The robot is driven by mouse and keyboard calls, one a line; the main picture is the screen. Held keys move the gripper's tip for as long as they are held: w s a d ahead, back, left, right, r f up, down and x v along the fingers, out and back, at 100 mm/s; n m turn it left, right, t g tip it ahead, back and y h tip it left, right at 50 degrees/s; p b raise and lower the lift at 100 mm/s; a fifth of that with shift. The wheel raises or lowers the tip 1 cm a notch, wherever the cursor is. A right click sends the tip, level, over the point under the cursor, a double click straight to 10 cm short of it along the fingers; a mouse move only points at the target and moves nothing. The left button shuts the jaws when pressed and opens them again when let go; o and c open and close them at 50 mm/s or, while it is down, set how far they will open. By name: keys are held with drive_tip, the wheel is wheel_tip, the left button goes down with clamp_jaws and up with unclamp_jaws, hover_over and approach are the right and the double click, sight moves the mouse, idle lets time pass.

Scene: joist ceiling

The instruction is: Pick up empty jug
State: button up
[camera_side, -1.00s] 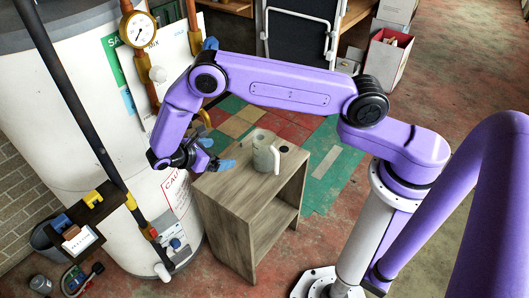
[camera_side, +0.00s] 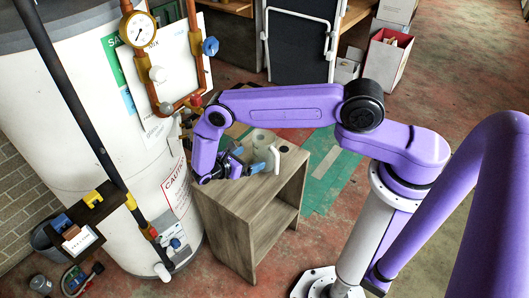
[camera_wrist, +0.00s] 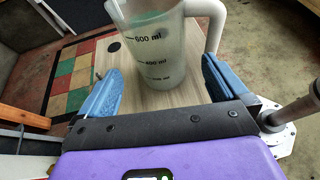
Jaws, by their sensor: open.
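The jug (camera_wrist: 160,50) is a translucent measuring jug with dark volume marks and a white handle. It stands upright on the wooden cabinet top; in the side view the jug (camera_side: 261,147) is partly hidden by my arm. My gripper (camera_wrist: 160,95) is open, with one blue finger on each side of the jug's lower body in the wrist view. In the side view my gripper (camera_side: 243,160) is low over the cabinet top, right at the jug. I cannot tell whether the fingers touch it.
The small wooden cabinet (camera_side: 222,200) has an open shelf front. A white water tank (camera_side: 70,130) with copper pipes (camera_side: 196,60) and a gauge (camera_side: 137,30) stands close on the left. A cardboard box (camera_side: 388,58) sits at the back right.

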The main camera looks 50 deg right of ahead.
sight(263, 153)
drive_tip(key=x, duration=0.9)
drive_tip(key=shift+w+f, duration=0.15)
drive_tip(key=shift+f, duration=0.15)
drive_tip(key=shift+c, duration=0.3)
drive_tip(key=c, duration=0.7)
drive_tip(key=shift+r, duration=0.15)
